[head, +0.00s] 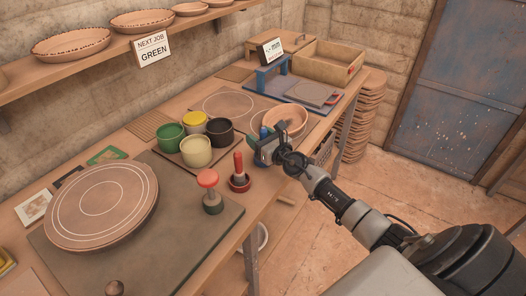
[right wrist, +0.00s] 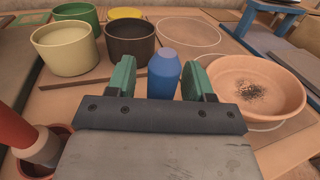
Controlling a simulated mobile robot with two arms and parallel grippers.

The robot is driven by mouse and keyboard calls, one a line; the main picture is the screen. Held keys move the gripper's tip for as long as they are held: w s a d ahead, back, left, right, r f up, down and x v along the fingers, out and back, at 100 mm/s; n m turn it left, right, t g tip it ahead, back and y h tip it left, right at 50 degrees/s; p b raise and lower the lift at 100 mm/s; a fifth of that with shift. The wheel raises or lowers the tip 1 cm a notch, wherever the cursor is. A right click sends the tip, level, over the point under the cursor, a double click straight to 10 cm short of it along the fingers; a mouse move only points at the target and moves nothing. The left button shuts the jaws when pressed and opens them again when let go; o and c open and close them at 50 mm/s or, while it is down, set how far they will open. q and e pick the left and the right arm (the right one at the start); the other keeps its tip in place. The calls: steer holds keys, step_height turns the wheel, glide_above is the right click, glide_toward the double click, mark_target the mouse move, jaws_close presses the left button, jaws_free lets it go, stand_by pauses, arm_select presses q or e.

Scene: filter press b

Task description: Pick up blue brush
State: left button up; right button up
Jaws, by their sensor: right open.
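The blue brush (right wrist: 163,76) stands upright on the bench, its rounded blue top showing in the right wrist view between my two green fingers. In the head view only a bit of the brush (head: 263,132) shows behind my right gripper (head: 266,151). My right gripper (right wrist: 158,82) is open, with a finger to each side of the brush and a gap on both sides. I cannot tell how deep the brush sits between the fingers; its lower part is hidden. My left gripper is not in view.
A terracotta bowl (right wrist: 250,84) stands close right of the brush. A black pot (right wrist: 130,38) and a cream pot (right wrist: 65,48) stand to its left. A red-handled brush (head: 238,164) in a small dish and a red-topped stamp (head: 208,180) stand near the bench's front edge.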

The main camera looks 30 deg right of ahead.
steer(key=shift+c, duration=0.4)
jaws_close()
steer(key=shift+r, duration=0.1)
